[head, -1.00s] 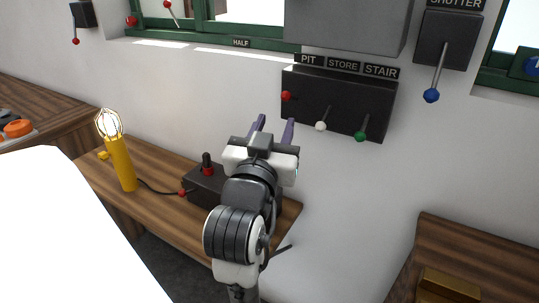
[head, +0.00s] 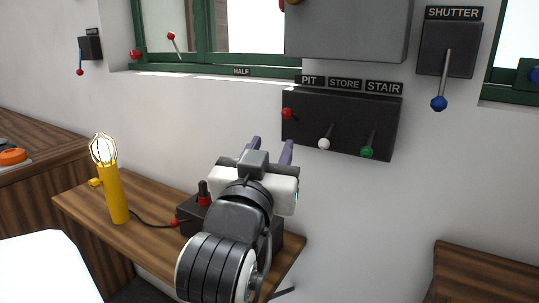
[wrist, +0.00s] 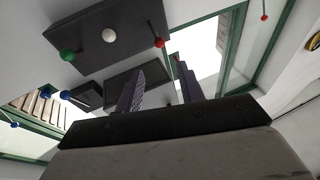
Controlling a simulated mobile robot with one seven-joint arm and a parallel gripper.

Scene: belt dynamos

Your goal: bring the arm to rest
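My gripper (head: 269,151) is in the middle of the head view, in front of the wall and a little below and left of the switch box. Its two purple fingers stand apart with nothing between them, and it is open. In the wrist view the fingers (wrist: 161,88) are also apart and empty. The dark switch box (head: 338,118) has a red-knobbed lever under PIT, a white one under STORE and a green one under STAIR. My arm hides part of a black box with a red-collared knob (head: 204,198) on the bench.
A yellow caged lamp (head: 115,190) stands on the wooden bench (head: 150,235), its cable running to the black box. A SHUTTER lever (head: 439,100) with a blue knob is at upper right. Green-framed windows (head: 206,35) are above. Another wooden surface (head: 480,275) is at lower right.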

